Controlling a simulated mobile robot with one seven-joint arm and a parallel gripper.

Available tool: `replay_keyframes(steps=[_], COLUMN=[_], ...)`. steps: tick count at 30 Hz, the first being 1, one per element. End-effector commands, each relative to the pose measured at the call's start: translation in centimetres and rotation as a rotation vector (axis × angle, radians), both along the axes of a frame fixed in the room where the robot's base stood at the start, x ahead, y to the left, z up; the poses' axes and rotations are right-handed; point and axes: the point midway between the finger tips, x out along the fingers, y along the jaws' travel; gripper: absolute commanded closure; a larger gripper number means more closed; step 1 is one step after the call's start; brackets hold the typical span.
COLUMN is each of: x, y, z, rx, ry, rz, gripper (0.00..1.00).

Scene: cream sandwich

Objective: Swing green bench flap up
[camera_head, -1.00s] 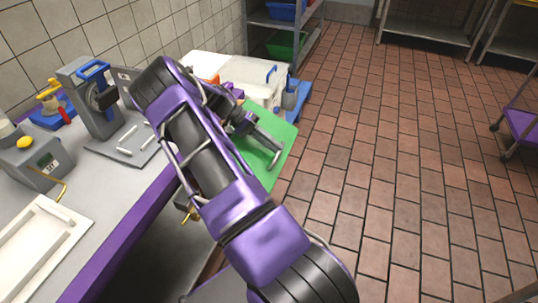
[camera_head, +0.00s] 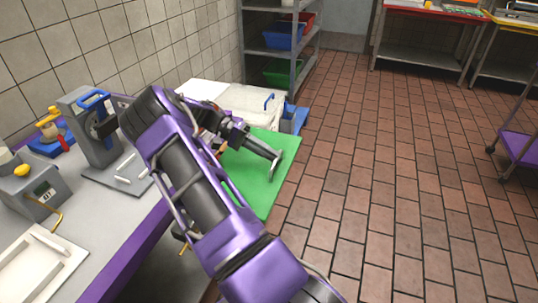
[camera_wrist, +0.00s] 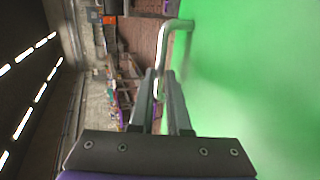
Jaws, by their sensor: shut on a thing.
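The green bench flap (camera_head: 262,192) lies to the right of my arm in the head view, at the end of the bench. It also fills the right side of the wrist view (camera_wrist: 255,80). A metal bar handle (camera_wrist: 176,27) stands out from the flap. My gripper (camera_wrist: 166,85) is shut on this handle, which passes between its fingers. In the head view my gripper (camera_head: 276,160) is over the flap's right part, by the handle. My arm hides the flap's left edge and any hinge there.
The grey bench (camera_head: 85,215) with a purple edge runs along the left wall. A press with a blue handle (camera_head: 92,100) and a scale (camera_head: 38,185) stand on it. A white bin (camera_head: 250,103) is behind the flap. The tiled floor (camera_head: 400,160) at right is clear.

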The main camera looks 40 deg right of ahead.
Motion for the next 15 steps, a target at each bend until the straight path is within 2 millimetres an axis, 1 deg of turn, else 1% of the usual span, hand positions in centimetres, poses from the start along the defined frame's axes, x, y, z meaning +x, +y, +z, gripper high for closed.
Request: replay_keyframes(steps=[1,7,8,12,13,15], x=[0.37,0.43,0.44,0.36,0.33,0.27], y=[0.19,0.24,0.25,0.22,0.20,0.17], z=[0.02,-0.03,-0.05,-0.06,-0.06,-0.07], rx=[0.001,0.003,0.003,0.003,0.002,0.002], ry=[-0.007,-0.009,-0.009,-0.008,-0.007,-0.006], rz=[0.009,0.010,0.011,0.009,0.008,0.007], gripper=[1.00,1.00,0.84,0.58,0.55,0.55])
